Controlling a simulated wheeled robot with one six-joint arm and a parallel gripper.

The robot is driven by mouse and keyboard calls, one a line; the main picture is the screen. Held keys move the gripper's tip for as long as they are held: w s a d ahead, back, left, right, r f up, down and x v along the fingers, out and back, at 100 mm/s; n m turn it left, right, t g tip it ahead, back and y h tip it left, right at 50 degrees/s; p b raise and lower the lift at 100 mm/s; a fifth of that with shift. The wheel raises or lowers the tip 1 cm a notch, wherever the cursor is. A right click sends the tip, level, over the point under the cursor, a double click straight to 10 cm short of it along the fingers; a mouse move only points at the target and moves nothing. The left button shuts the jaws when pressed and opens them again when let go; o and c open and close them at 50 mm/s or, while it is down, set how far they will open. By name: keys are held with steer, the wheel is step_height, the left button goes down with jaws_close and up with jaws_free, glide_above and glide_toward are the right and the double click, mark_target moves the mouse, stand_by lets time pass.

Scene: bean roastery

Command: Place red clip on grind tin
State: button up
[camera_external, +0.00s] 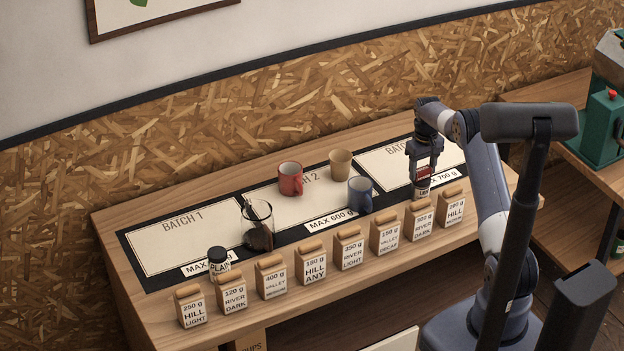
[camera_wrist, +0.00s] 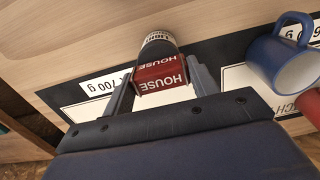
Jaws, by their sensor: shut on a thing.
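My gripper (camera_external: 423,170) points down over the right part of the counter. It is shut on the red clip (camera_external: 423,173), which shows in the wrist view (camera_wrist: 160,76) between the fingers with "HOUSE" printed on it in white. A small tin (camera_external: 421,191) with a pale label stands directly below the clip; its dark top and label also show in the wrist view (camera_wrist: 157,42). Whether the clip touches this tin I cannot tell. Another tin (camera_external: 218,260), with a black lid and a "PLAIN" label, stands at the counter's left front.
Several labelled paper bags (camera_external: 310,264) line the counter's front edge, close to my gripper at the right. A blue mug (camera_external: 360,195), red mug (camera_external: 290,179), tan cup (camera_external: 340,163) and glass jug (camera_external: 258,225) stand around the batch mats. The left mat (camera_external: 180,240) is mostly clear.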

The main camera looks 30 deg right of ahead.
mark_target(423, 169)
steer(key=shift+f, duration=0.15)
steer(key=o, duration=0.9)
steer(key=shift+o, duration=0.2)
step_height(423, 169, up, 12)
steer(key=b, duration=0.2)
steer(key=shift+r, duration=0.2)
steer(key=shift+o, duration=0.2)
